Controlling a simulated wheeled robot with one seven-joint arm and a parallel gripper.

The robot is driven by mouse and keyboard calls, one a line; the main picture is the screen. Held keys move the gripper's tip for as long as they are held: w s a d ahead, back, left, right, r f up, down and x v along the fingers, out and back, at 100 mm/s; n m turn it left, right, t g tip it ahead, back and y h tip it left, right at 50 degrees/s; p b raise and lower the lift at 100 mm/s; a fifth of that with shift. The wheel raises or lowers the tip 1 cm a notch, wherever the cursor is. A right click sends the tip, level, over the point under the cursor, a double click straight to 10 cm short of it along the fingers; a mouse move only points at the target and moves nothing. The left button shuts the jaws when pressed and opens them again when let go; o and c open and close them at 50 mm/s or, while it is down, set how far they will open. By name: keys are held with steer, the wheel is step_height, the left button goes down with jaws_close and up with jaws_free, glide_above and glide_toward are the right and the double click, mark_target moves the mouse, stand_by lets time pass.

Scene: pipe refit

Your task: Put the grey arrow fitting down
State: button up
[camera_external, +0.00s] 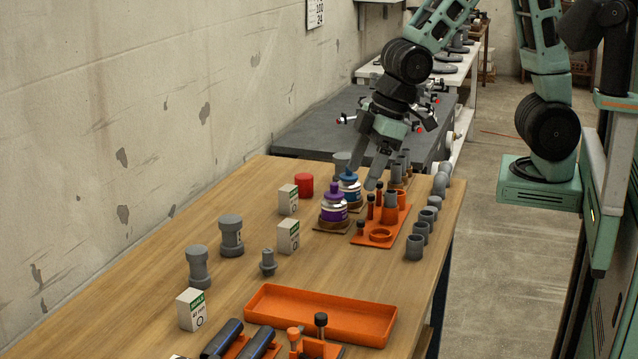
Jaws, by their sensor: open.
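My gripper (366,176) is open, pointing down over the far part of the wooden table, close to the blue-capped bottle (349,185). I see nothing held between its fingers. Several grey fittings stand on the table, and I cannot tell for sure which one is the arrow fitting. A small grey fitting with a narrow top (268,262) stands alone mid-table, well apart from my gripper. A grey cylindrical piece (342,162) stands at the far end, just left of my fingers and partly hidden by them.
A purple-capped bottle (334,207) stands near my gripper. An orange rack (388,227) and a row of grey pipe pieces (414,246) line the right edge. Larger grey fittings (231,236), white boxes (288,236) and a red cylinder (304,185) stand left. An orange tray (320,314) is in front.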

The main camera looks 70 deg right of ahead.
steer(key=s+d+g+h, duration=0.1)
steer(key=s+g, duration=0.2)
steer(key=s, duration=1.3)
steer(key=shift+s+d+n, duration=0.15)
steer(key=shift+d+n, duration=0.25)
steer(key=shift+o, duration=1.2)
